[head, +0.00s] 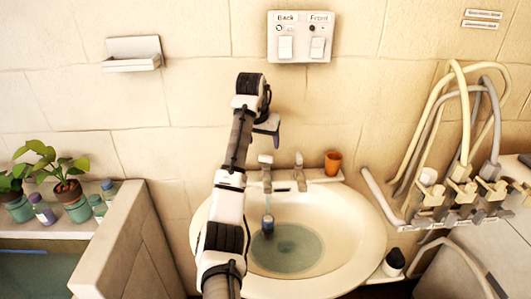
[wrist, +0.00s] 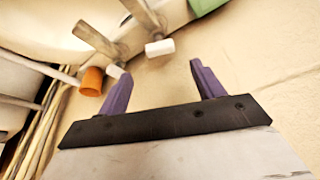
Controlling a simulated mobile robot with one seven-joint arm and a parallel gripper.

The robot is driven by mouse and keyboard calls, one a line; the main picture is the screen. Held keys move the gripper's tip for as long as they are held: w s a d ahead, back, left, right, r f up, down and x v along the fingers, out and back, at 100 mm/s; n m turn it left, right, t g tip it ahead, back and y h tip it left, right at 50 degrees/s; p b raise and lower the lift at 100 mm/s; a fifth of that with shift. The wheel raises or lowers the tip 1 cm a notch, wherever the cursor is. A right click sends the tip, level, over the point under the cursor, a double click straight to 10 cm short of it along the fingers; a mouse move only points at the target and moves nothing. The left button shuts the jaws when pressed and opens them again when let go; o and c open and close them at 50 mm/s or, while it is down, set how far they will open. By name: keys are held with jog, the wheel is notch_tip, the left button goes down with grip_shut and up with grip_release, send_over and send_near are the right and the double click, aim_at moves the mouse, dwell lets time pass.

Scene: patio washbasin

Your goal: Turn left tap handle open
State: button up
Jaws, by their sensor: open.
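The left tap (head: 265,172) stands at the back of the white basin, its pale handle on top. In the wrist view its white handle (wrist: 160,48) appears just beyond the gap between my fingertips, apart from both. The right tap (head: 299,172) stands beside it; its white-tipped handle shows in the wrist view (wrist: 115,70) near my left finger. My gripper (head: 272,138) is above and slightly behind the left tap, partly hidden by my arm in the head view. Its purple fingers (wrist: 161,70) are spread with nothing between them.
An orange cup (head: 333,163) stands right of the taps. The basin (head: 365,235) holds bluish water, with a small bluish thing (head: 268,224) over it. A switch panel (head: 300,37) is on the wall above. Hoses (head: 465,105) hang at the right; potted plants (head: 70,190) stand left.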

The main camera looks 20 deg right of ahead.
aim_at(266, 156)
jog(key=p+x, duration=0.2)
jog(key=x, duration=0.5)
jog(key=shift+w+f, duration=0.2)
jog(key=shift+f, duration=0.15)
jog(key=shift+c, duration=0.2)
